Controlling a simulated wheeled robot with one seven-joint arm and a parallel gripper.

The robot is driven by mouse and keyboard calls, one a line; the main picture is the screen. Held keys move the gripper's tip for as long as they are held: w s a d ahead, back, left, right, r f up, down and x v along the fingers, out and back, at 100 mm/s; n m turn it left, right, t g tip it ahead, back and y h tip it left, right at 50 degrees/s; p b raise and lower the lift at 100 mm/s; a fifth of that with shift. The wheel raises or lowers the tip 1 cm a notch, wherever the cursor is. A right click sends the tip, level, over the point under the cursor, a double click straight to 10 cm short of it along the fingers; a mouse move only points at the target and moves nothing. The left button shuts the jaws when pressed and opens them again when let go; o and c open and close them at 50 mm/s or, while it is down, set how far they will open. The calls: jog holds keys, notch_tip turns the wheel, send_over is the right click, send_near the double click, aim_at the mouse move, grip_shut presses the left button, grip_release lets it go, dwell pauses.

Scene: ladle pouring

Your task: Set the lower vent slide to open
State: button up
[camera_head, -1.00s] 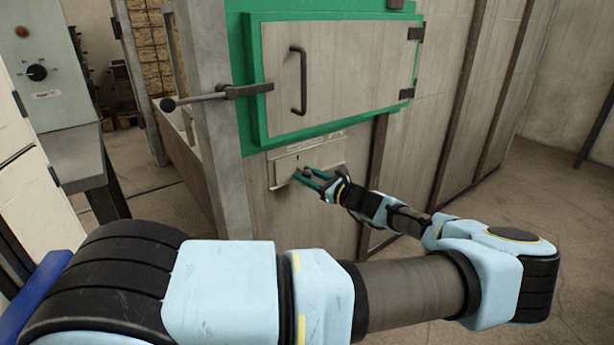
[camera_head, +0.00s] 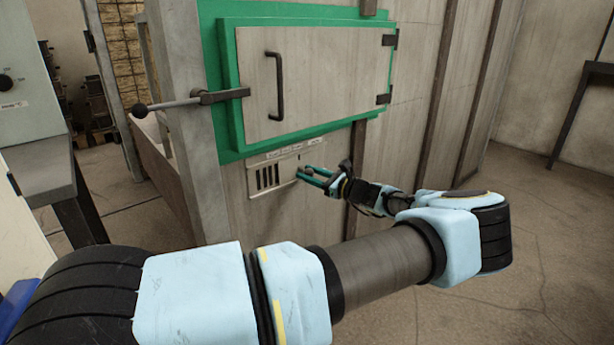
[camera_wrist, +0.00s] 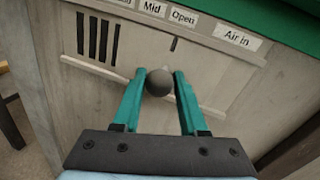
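The lower vent (camera_head: 254,193) is a pale metal panel low on the furnace front, with several dark slots (camera_wrist: 98,38) uncovered at its left. The slide plate (camera_wrist: 205,75) covers the right part. Its dark round knob (camera_wrist: 158,83) sits between my green fingertips. A dark mark (camera_wrist: 174,44) on the plate stands below the "Open" label (camera_wrist: 183,17), right of the "Mid" label (camera_wrist: 152,8). My gripper (camera_head: 305,174) has its fingers close on both sides of the knob, with hardly any gap visible; it appears shut on it.
Above the vent is the furnace door (camera_head: 325,75) in a green frame, with a handle (camera_head: 279,85) and a latch lever (camera_head: 180,104). An "Air in" label (camera_wrist: 240,39) is right of the slots. A control box (camera_head: 30,85) stands at left. Floor at right is clear.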

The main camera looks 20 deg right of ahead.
jog(key=o, duration=0.4)
jog(key=shift+w+d, duration=0.1)
jog(key=shift+d, duration=0.15)
jog(key=v, duration=1.1)
jog(key=shift+a, duration=0.1)
